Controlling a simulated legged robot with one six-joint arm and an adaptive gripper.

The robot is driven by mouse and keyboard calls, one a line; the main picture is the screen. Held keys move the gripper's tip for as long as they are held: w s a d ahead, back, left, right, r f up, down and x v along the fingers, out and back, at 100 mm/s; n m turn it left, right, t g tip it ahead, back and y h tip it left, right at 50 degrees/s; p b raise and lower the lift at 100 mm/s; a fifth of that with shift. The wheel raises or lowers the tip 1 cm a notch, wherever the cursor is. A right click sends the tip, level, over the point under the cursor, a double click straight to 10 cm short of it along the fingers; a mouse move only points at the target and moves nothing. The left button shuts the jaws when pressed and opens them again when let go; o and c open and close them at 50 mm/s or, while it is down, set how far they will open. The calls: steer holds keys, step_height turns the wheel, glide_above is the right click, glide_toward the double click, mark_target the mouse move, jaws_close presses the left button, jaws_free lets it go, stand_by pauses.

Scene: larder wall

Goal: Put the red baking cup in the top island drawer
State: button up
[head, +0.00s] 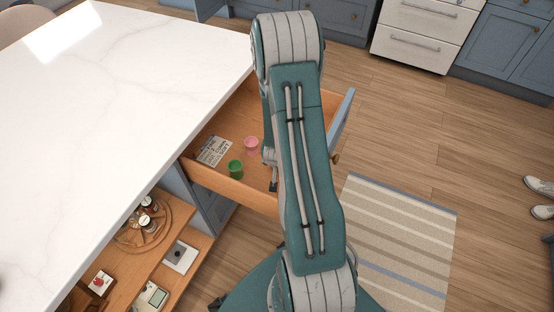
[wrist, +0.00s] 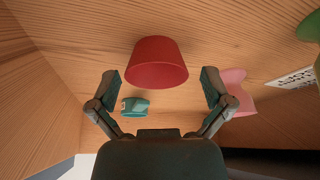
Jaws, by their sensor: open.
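The red baking cup (wrist: 157,62) is in the wrist view, over the wooden floor of the open island drawer (wrist: 235,50). Its wider end faces toward my gripper. My gripper (wrist: 160,80) is open, with one finger on each side of the cup and a visible gap on both sides. I cannot tell whether the cup rests fully on the drawer floor. In the head view the drawer (head: 225,187) is pulled out from the white-topped island; my arm hides the red cup and most of my gripper there.
The drawer also holds a pink cup (head: 251,144), a green cup (head: 235,169), a printed card (head: 213,151) and a small teal item (wrist: 134,106). Below is an open shelf with a round wooden tray (head: 160,233). A striped rug (head: 395,240) lies right.

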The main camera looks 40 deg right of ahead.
steer(key=a+r+n+t+y, duration=0.25)
steer(key=a+r, duration=0.65)
steer(key=r, duration=0.5)
steer(key=a+r+n+t+y, duration=0.1)
steer(key=a+r+n, duration=0.2)
steer(key=a+r, duration=0.85)
steer(key=s+a+r+n+g, duration=0.1)
steer(key=s+a+r+n, duration=0.2)
steer(key=s+r, duration=0.9)
steer(key=shift+s+a+r, duration=0.2)
steer(key=shift+s+r, duration=0.2)
steer(key=shift+s, duration=0.2)
steer(key=shift+d+n, duration=0.1)
steer(key=shift+n, duration=0.15)
